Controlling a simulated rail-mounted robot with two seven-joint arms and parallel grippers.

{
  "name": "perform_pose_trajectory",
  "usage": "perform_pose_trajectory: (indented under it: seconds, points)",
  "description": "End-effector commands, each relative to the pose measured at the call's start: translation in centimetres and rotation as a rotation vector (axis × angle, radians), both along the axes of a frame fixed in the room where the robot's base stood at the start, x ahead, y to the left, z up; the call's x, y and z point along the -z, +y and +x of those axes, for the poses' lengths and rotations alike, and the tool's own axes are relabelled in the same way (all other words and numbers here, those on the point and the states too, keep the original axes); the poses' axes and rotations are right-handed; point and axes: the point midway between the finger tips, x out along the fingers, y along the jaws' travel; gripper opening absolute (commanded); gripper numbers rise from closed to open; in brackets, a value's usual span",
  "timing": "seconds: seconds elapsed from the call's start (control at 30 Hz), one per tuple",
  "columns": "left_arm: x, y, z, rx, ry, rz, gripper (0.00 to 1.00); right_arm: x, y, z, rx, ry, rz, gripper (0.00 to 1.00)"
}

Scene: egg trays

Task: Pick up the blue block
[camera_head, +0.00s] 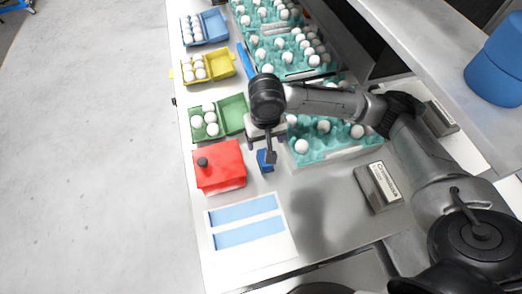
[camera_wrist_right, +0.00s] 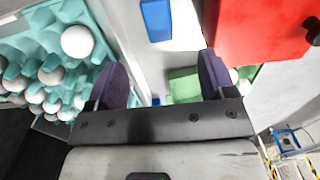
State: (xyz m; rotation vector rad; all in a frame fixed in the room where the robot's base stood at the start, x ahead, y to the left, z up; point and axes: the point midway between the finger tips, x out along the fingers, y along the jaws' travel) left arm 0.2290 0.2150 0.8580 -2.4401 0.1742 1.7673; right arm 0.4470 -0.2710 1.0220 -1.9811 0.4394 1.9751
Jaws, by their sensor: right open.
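The blue block (camera_head: 263,161) is on the grey table just right of the red box, partly hidden by my right gripper in the head view. In the right wrist view the blue block (camera_wrist_right: 156,20) shows at the top middle, beyond the fingertips and roughly between them. My right gripper (camera_head: 269,149) points down close to the block in the head view. In the wrist view its fingers (camera_wrist_right: 161,80) are apart with nothing between them. I cannot tell the exact height over the block. My left gripper is not in view.
The red box (camera_head: 219,167) with a black knob is close left of the block. A green egg carton (camera_head: 232,115) is behind it. Teal egg trays (camera_head: 322,151) stand to the right. A white sheet with blue strips (camera_head: 250,250) lies in front. A grey device (camera_head: 378,187) sits at right.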

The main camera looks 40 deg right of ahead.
Motion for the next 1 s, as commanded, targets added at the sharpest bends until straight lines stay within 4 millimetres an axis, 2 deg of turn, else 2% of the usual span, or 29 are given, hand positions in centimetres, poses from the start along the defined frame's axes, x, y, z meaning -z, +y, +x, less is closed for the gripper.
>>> perform_pose_trajectory:
  seconds: [0.2, 0.4, 0.8, 1.0]
  points:
    - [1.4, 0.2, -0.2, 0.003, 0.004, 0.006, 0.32, 3.9, -0.2, 0.0, 0.01, 0.006, -0.003, 0.77]
    - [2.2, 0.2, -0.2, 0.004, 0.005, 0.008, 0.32, 6.8, -0.2, 0.0, 0.008, 0.004, -0.003, 0.77]
    - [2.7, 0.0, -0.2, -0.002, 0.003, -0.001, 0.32, 8.7, -0.2, 0.1, 0.007, 0.002, -0.001, 0.77]
    - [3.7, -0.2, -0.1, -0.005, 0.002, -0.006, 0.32, 11.0, -0.5, 0.2, 0.008, 0.003, -0.003, 0.77]
